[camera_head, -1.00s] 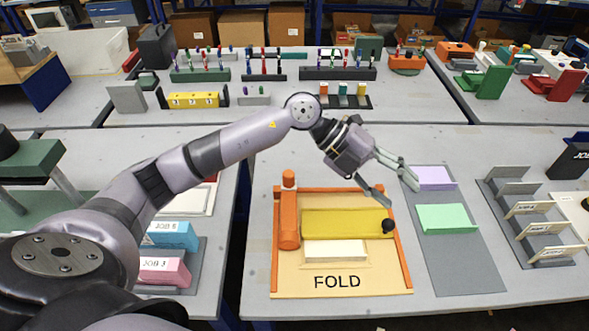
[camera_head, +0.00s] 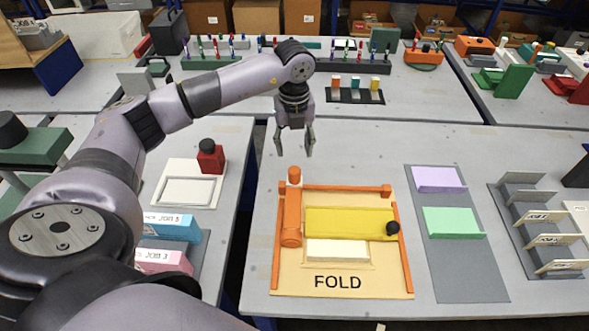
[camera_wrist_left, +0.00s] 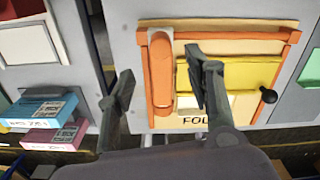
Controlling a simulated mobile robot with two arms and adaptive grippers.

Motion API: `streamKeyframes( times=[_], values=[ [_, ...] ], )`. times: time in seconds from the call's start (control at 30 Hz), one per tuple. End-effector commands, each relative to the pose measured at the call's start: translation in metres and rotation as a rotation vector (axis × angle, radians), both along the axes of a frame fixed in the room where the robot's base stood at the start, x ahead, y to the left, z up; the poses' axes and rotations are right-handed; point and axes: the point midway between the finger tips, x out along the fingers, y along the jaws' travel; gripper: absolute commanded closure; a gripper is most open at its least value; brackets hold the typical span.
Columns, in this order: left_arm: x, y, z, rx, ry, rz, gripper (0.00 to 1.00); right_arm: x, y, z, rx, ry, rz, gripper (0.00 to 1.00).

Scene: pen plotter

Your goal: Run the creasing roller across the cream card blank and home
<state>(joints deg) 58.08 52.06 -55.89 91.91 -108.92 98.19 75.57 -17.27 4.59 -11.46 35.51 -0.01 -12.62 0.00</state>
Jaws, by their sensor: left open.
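The orange creasing roller (camera_head: 291,214) stands at the left side of the wooden FOLD board (camera_head: 340,283), between orange rails. In the left wrist view the roller (camera_wrist_left: 160,72) shows between my open fingers. The cream card blank (camera_head: 338,250) lies on the board, at the front edge of a yellow plate (camera_head: 345,222) with a black knob (camera_head: 392,228). My left gripper (camera_head: 295,150) points down, open and empty, above and behind the roller, apart from it. In the left wrist view a finger hides part of the card and plate. My right gripper is not in view.
Lilac (camera_head: 437,179) and green (camera_head: 452,221) card stacks lie on a grey mat right of the board. A rack (camera_head: 540,225) stands further right. Blue and pink job boxes (camera_head: 170,228) sit on the left table, beyond a gap.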

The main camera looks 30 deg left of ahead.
Motion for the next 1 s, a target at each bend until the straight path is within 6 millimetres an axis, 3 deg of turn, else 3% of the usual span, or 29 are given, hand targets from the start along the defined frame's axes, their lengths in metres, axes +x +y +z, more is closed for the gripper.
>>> streamKeyframes(
  times=[0.3,0.5,0.9,1.0],
  values=[
    [-0.001,-0.001,-0.067,-0.001,0.004,-0.002,0.52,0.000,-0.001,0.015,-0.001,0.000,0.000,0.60],
    [0.000,-0.001,-0.094,-0.001,0.000,-0.002,0.52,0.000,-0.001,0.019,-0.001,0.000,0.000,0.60],
    [0.000,-0.001,-0.103,-0.002,-0.002,-0.003,0.52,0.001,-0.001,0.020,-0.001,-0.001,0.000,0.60],
    [0.000,-0.001,-0.103,-0.002,-0.002,-0.003,0.57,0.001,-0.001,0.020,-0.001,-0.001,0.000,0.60]
  ],
)
